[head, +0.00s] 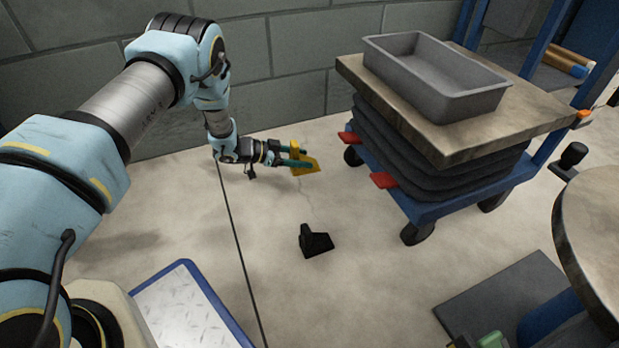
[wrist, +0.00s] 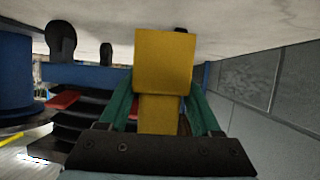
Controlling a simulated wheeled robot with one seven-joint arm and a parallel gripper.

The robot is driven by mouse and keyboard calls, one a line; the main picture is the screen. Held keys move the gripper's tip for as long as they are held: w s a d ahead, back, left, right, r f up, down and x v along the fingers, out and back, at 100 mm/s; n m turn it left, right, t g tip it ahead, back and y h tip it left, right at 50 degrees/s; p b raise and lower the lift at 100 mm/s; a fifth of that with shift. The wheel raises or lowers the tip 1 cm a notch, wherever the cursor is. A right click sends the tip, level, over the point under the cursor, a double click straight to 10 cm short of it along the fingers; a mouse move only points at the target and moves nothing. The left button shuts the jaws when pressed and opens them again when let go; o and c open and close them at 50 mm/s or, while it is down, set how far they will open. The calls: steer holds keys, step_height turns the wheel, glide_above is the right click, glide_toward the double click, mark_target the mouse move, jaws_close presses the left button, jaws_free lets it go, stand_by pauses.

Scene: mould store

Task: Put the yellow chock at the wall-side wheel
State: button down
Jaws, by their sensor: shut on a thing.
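The yellow chock (head: 305,168) is between the fingers of my gripper (head: 297,158), just above or at the floor; I cannot tell whether it touches. In the wrist view the yellow chock (wrist: 164,62) fills the middle, with the green fingers of my gripper (wrist: 162,112) on both sides of it. The wall-side wheel (head: 352,156) is a black caster under the blue lift cart (head: 436,209), to the right of the chock with a gap between. In the wrist view the chock hides most of what lies straight ahead.
A black chock (head: 316,241) lies on the floor left of the cart's other front wheel (head: 417,231). Red pedals (head: 383,180) stick out from the cart. A grey tray (head: 437,85) sits on its top. The block wall (head: 290,85) is behind. Floor around the gripper is clear.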

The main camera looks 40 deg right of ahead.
steer(key=w+d+r+t, duration=0.1)
steer(key=w+d, duration=0.1)
steer(key=d, duration=0.3)
steer(key=shift+n+h, duration=0.4)
steer(key=shift+s+f+b, duration=0.2)
steer(key=shift+f+b, duration=2.75)
steer(key=shift+f, duration=1.8)
steer(key=shift+f, duration=0.15)
steer(key=shift+c, duration=0.4)
jaws_free()
steer(key=shift+a, duration=0.1)
